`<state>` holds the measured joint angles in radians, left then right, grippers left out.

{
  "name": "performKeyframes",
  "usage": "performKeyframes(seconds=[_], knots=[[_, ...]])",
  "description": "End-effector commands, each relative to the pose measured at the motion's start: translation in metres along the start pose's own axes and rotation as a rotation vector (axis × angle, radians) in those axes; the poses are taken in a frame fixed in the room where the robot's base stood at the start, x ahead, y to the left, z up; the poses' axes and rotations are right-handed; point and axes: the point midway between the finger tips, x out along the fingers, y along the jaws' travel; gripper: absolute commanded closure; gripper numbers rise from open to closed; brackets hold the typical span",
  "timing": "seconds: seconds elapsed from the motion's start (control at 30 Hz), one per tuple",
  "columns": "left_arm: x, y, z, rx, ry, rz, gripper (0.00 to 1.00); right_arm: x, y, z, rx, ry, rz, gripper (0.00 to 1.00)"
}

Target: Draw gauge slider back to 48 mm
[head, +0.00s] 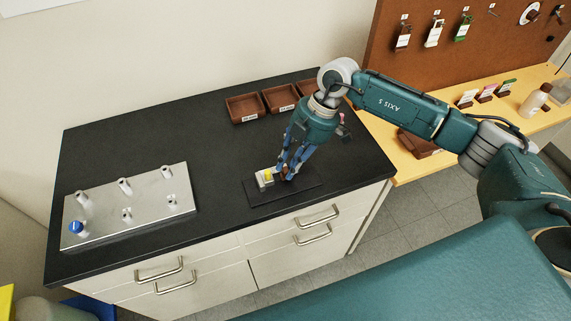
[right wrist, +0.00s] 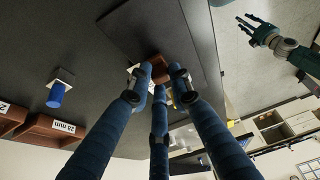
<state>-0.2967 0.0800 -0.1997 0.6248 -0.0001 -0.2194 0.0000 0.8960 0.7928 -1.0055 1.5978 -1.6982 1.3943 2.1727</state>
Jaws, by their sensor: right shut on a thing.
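The gauge has a flat dark base (head: 258,198) near the front edge of the black worktop, with a white block with a yellow top (head: 266,177) at its left end. A brown slider (head: 289,174) stands on the base, right of that block. My right gripper (head: 287,172) is shut on the slider, coming down from above. In the right wrist view its three blue fingers close around the brown slider (right wrist: 153,68) and partly hide it. Any scale marks are too small or hidden to read. My left gripper (right wrist: 262,32) shows in the right wrist view, fingers spread and empty, away from the gauge.
A metal plate with several posts and a blue knob (head: 76,228) lies at the left. Brown labelled bins (head: 245,107) stand at the back. A blue cylinder (right wrist: 56,96) stands near bins in the right wrist view. Worktop between plate and gauge is clear.

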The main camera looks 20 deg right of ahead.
Motion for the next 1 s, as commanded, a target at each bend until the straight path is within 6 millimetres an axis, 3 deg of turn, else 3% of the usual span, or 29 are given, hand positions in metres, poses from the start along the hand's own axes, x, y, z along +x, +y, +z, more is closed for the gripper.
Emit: performKeyframes(seconds=[0.03,0.07,0.13,0.67,0.77,1.0], knots=[[0.000,0.000,0.001,0.000,-0.001,0.000,0.60,-0.001,0.000,0.005,0.006,-0.010,-0.002,1.00],[0.000,0.000,0.001,0.000,-0.001,0.000,0.60,-0.001,0.000,0.005,0.006,-0.011,-0.002,0.74],[0.000,0.000,0.001,0.000,-0.002,0.000,0.60,-0.001,0.000,0.005,0.006,-0.010,-0.001,0.62],[0.000,0.000,0.009,0.000,-0.013,0.000,0.60,-0.004,0.001,0.003,0.003,-0.006,0.002,0.62],[0.000,0.000,0.008,0.000,-0.012,0.000,0.60,-0.015,0.002,0.003,0.004,-0.006,0.004,0.62],[0.000,0.001,0.006,0.000,-0.010,0.001,0.60,-0.064,0.002,0.004,0.004,-0.008,0.005,0.62]])
